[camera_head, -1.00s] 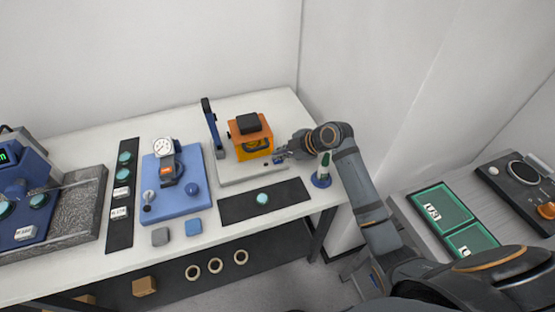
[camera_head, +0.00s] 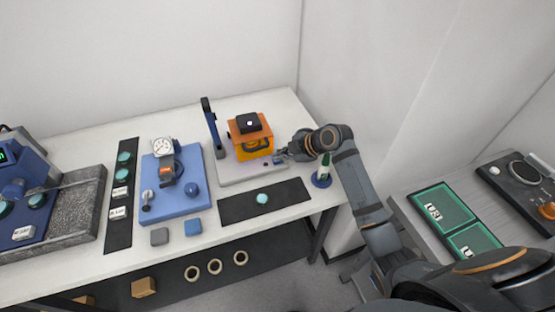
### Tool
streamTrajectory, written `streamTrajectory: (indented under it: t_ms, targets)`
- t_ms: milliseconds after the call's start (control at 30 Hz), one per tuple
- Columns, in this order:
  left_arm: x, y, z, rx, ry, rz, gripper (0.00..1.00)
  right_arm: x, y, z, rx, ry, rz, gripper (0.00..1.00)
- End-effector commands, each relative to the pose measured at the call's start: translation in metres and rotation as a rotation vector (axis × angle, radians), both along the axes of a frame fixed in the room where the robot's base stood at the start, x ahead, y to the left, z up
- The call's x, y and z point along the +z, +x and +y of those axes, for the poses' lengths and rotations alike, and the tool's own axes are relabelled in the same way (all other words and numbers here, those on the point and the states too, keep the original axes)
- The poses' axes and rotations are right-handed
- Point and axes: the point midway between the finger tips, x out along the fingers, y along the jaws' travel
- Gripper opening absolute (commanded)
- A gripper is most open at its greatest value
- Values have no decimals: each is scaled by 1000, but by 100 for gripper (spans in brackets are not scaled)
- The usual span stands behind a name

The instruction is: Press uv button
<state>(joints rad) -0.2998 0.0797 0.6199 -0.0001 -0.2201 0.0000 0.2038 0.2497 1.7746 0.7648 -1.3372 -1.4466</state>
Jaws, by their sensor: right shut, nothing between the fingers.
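The interferometer is an orange box with a dark block on top (camera_head: 249,123), standing on a light grey base plate (camera_head: 236,177) on the white table. A small light mark shows on the dark block's top. My right gripper (camera_head: 279,157) is shut and empty, close to the right front of the orange box, low over the base plate. Whether it touches anything there cannot be told. The UV button itself cannot be made out; the gripper may hide it. My left gripper is not in view.
A blue upright (camera_head: 213,128) stands left of the orange box. A black mat (camera_head: 283,194) with a teal disc (camera_head: 262,198) lies in front. A blue gauge stand (camera_head: 180,201) is further left.

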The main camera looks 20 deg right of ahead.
Motion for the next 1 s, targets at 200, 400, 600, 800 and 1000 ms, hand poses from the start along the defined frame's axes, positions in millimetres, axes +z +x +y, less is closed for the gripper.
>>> streamTrajectory:
  t_ms: [200,400,600,800,1000]
  targets:
    - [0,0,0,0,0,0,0,-1,0,0,0,-1,2,0]
    - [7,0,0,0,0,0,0,7,0,0,-1,0,2,0]
    - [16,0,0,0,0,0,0,18,0,0,-1,0,2,0]
    - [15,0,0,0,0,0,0,18,0,0,-1,0,2,0]
    - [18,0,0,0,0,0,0,21,0,0,0,0,0,0]
